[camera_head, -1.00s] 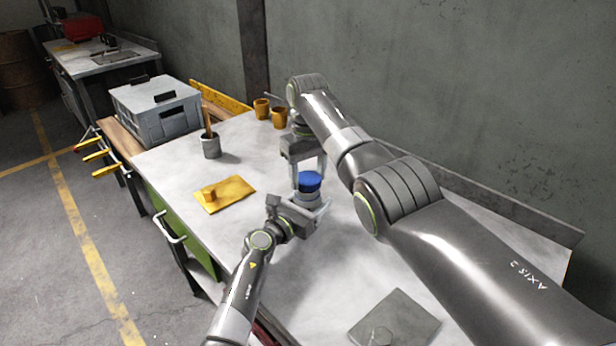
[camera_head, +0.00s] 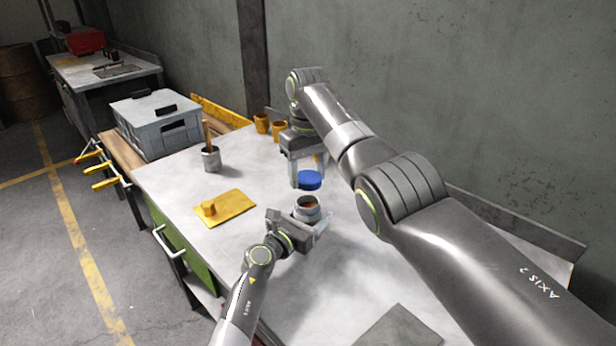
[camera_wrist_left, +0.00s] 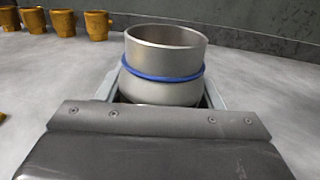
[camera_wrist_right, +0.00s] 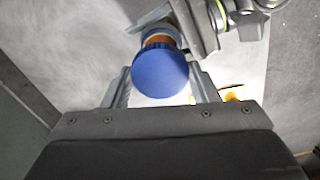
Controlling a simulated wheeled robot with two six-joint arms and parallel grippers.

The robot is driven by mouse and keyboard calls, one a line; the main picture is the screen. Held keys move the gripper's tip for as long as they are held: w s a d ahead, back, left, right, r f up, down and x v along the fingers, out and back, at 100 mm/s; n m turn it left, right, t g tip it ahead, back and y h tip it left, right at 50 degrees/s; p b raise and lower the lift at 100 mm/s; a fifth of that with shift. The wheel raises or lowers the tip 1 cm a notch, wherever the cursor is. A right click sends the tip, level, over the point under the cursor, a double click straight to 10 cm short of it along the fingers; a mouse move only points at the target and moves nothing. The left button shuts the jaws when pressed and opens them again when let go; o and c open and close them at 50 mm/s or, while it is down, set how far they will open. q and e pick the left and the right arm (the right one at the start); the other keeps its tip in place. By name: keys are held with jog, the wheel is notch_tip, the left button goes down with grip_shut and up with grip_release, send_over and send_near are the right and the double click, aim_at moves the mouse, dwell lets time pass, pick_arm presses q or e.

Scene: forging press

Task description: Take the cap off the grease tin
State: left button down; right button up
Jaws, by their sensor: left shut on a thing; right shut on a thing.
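The grease tin (camera_head: 307,209) is a grey metal tin, open at the top with brown grease showing inside. It stands upright, and a blue band runs round it in the left wrist view (camera_wrist_left: 163,60). My left gripper (camera_head: 312,222) is shut round the tin's body from the side. The blue cap (camera_head: 310,180) is off the tin, a little above and behind it. My right gripper (camera_head: 306,176) is shut on the cap from above. In the right wrist view the cap (camera_wrist_right: 160,73) sits between the fingers and hides part of the tin.
A yellow tray (camera_head: 228,208) with a small yellow block lies left of the tin. A grey cup with a brush (camera_head: 211,158) stands behind it. Orange cups (camera_head: 279,131) stand near the wall. A grey plate (camera_head: 398,328) lies at the front. The table between is clear.

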pick_arm(q)
jog(key=shift+c, duration=1.5)
grip_release()
